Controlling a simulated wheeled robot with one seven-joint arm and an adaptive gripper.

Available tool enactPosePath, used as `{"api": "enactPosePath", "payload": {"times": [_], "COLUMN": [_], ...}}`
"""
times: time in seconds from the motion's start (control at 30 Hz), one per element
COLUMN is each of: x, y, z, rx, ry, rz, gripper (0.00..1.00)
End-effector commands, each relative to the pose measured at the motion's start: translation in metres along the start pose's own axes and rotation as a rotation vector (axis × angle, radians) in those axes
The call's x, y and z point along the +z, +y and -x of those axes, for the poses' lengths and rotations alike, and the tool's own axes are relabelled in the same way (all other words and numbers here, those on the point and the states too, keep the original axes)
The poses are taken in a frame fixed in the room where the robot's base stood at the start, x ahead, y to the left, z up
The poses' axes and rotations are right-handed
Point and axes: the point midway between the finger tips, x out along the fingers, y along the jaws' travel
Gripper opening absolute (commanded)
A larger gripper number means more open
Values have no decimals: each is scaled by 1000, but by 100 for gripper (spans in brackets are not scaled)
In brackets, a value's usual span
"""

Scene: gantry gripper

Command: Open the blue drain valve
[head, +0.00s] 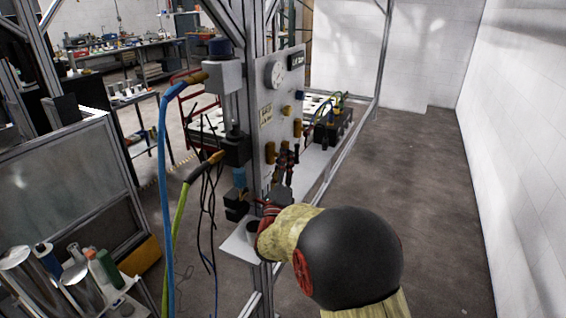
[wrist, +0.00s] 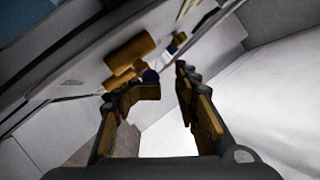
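My gripper (wrist: 166,82) is open, its two black fingers with yellow pads spread apart in the wrist view. No object is seen held between them. A small dark blue part (wrist: 150,76) shows just beyond the left fingertip; it may be the blue drain valve, and I cannot tell whether the finger touches it. A second small blue part (wrist: 179,39) shows farther up the panel. In the head view my gripper (head: 286,160) is at the lower part of the upright panel (head: 262,95), and my arm hides what lies behind it.
Yellow handles (head: 270,152) and a round gauge (head: 275,74) are on the panel. Yellow cylinders (wrist: 131,52) lie close to my left finger. Blue and green hoses (head: 164,190) hang left of the panel. A grey shelf (head: 238,246) juts out below. The floor at right is clear.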

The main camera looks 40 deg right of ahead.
Motion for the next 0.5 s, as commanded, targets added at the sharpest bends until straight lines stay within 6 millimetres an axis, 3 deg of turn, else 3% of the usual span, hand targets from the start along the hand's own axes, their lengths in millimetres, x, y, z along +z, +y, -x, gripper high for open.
{"api": "enactPosePath", "payload": {"times": [0.5], "x": [-3], "y": [4], "z": [4], "rx": [3], "ry": [4], "rz": [2], "gripper": [30]}}
